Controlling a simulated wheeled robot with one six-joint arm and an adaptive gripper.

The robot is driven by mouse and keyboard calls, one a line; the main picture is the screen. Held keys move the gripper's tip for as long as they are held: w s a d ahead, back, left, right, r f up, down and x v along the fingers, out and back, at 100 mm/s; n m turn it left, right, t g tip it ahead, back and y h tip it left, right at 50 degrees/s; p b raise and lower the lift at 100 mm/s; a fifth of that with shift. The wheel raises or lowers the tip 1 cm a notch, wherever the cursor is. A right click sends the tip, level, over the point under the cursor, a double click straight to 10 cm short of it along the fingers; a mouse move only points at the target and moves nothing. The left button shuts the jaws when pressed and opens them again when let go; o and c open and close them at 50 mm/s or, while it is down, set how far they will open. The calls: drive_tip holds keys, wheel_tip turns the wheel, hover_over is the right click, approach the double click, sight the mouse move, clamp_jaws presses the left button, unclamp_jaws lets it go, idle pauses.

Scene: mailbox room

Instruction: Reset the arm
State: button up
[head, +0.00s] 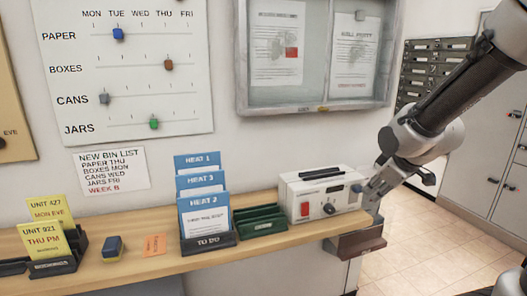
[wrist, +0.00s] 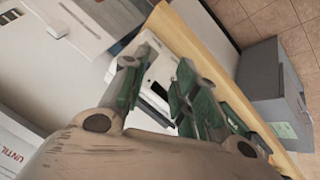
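My arm comes in from the right of the head view, and my gripper (head: 371,198) hangs at the right end of the wooden shelf, beside the white device (head: 318,196). In the wrist view my gripper (wrist: 165,68) has its two green-padded fingers apart, with nothing seen between them. The white device also shows beyond the fingers in the wrist view (wrist: 166,72). In the head view the gripper is close to the device's right side; I cannot tell whether it touches.
The wooden shelf (head: 150,266) carries a bookings holder (head: 53,265), a blue block (head: 112,247), an orange card (head: 154,245), a to-do rack (head: 209,243) and a green tray (head: 262,228). A slider board (head: 125,85) and notice case (head: 318,108) hang above. Floor (head: 420,245) is open at right.

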drive_tip(key=s+d+r+m+g, duration=0.1)
drive_tip(key=s+r+m, duration=0.3)
drive_tip(key=s, duration=0.6)
drive_tip(key=s+d+r+m+g, duration=0.2)
drive_tip(key=s+d+r+m, duration=0.2)
drive_tip(key=s, duration=0.7)
drive_tip(key=shift+m+h, duration=0.3)
drive_tip(key=shift+h, duration=0.1)
drive_tip(key=shift+o, duration=0.2)
drive_tip(key=shift+f, duration=0.15)
